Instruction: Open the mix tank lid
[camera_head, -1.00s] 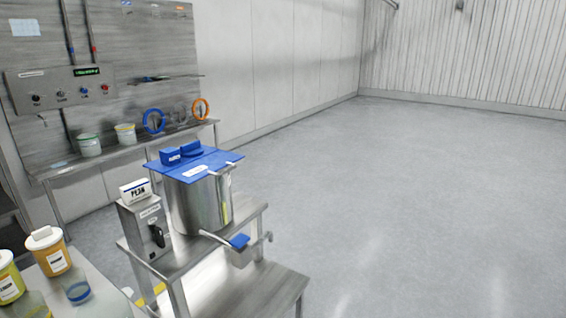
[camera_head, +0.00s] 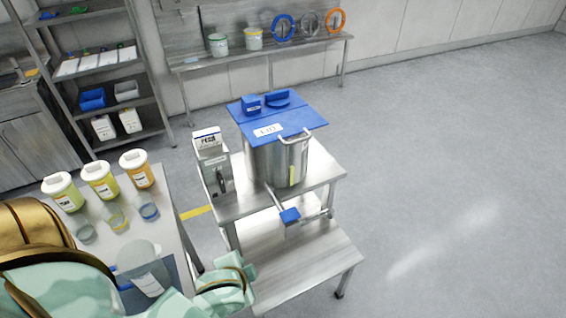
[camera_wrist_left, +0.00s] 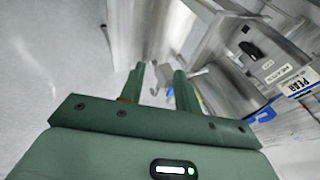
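The mix tank (camera_head: 272,163) is a steel pot on a steel stand in the head view. Its blue lid (camera_head: 290,119), with a white LID label, lies flat and shut on top. The lid cannot be clearly made out in that view. My right gripper is not in view.
Jars and beakers stand on the left table (camera_head: 165,207). The floor to the right is clear.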

